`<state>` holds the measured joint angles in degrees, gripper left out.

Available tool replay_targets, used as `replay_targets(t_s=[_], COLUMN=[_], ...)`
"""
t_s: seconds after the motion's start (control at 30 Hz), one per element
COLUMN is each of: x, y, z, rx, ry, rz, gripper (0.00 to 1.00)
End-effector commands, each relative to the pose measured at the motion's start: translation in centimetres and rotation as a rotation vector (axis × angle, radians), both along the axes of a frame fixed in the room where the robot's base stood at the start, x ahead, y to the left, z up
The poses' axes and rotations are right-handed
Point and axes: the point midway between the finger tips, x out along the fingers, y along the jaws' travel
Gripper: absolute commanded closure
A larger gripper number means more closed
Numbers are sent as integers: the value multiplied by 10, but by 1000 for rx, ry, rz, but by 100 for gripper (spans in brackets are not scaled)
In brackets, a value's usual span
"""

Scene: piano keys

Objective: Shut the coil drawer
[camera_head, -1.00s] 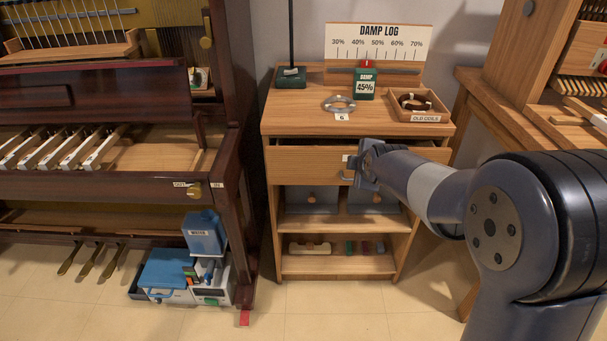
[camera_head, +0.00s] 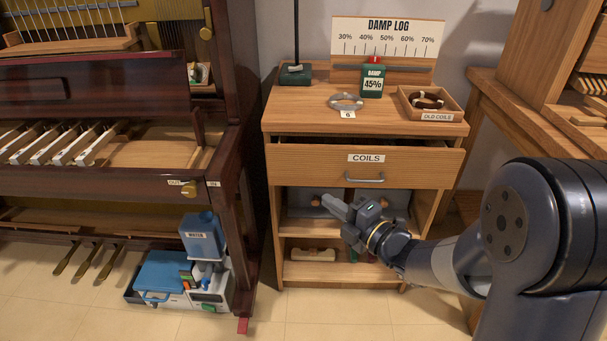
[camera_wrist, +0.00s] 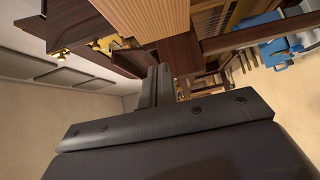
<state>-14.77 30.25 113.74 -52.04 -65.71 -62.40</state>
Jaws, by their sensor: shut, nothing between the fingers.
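The coil drawer (camera_head: 310,164) is the top drawer of the wooden cabinet, with a "COILS" label and a grey bar handle (camera_head: 364,179). It is partly open: its front stands out from the cabinet and a dark gap shows behind its top edge. My gripper (camera_head: 338,208) is below the drawer front, in front of the open shelves, pointing left. It is shut and empty, apart from the handle. In the wrist view the closed dark fingers (camera_wrist: 157,88) point away from the camera, with wood above them.
On the cabinet top are a grey coil (camera_head: 346,102) tagged 6, a green damp meter (camera_head: 373,80) and an "OLD COILS" tray (camera_head: 437,116). A dark red piano (camera_head: 90,183) stands left.

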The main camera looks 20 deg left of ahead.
Motion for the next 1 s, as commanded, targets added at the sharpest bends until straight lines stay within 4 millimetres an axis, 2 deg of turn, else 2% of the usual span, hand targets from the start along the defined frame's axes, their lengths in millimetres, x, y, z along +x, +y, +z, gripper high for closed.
replay_targets(t_s=[0.17,0.57,0.8,1.0], x=[5,45,75,84], y=[14,88,96,98], z=[-1,-2,-1,0], rx=[4,4,3,3], ry=[-2,-2,-1,-1], rz=[11,10,6,5], gripper=[100,100,100,100])
